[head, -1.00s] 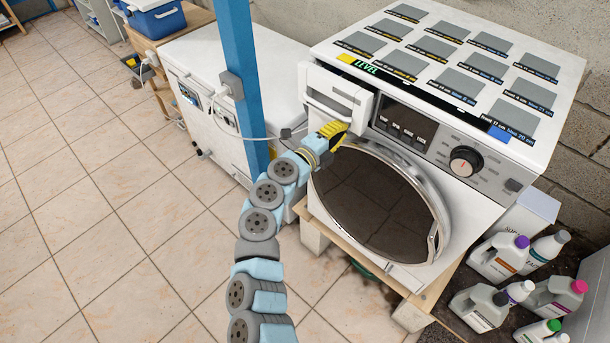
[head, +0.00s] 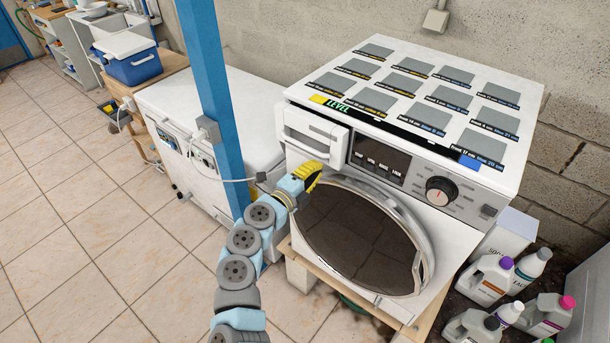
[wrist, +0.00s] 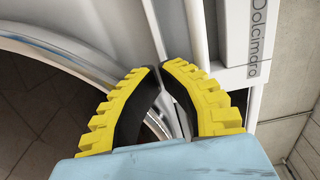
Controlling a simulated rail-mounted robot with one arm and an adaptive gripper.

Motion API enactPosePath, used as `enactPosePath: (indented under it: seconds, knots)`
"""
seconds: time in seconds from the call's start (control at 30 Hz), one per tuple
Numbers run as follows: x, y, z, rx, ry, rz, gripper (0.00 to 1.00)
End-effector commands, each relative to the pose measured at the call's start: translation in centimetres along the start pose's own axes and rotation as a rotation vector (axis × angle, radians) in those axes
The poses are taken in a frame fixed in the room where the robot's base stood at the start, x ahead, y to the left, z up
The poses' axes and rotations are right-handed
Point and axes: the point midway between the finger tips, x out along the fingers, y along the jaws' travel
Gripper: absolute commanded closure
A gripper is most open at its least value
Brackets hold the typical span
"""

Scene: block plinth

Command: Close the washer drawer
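The white washer (head: 362,290) stands on a wooden plinth, its round dark door shut. Its drawer (head: 318,130) is at the upper left of the front, and its front sticks out from the panel.
A blue post (head: 212,90) and a white chest (head: 170,125) with a cable stand left of the washer. Several bottles (head: 490,280) sit on the floor at the lower right. A block wall is behind. The tiled floor at left is clear.

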Motion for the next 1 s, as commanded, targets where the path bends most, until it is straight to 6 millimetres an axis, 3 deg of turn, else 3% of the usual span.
enactPosePath:
  seconds: [0.7,0.93,1.0]
  knots:
    - [-9.9,0.2,-0.1,0.001,0.001,0.002,1.00]
    - [-11.9,0.1,0.0,0.000,-0.001,0.001,1.00]
    - [-12.2,0.1,0.1,-0.001,-0.001,-0.001,0.74]
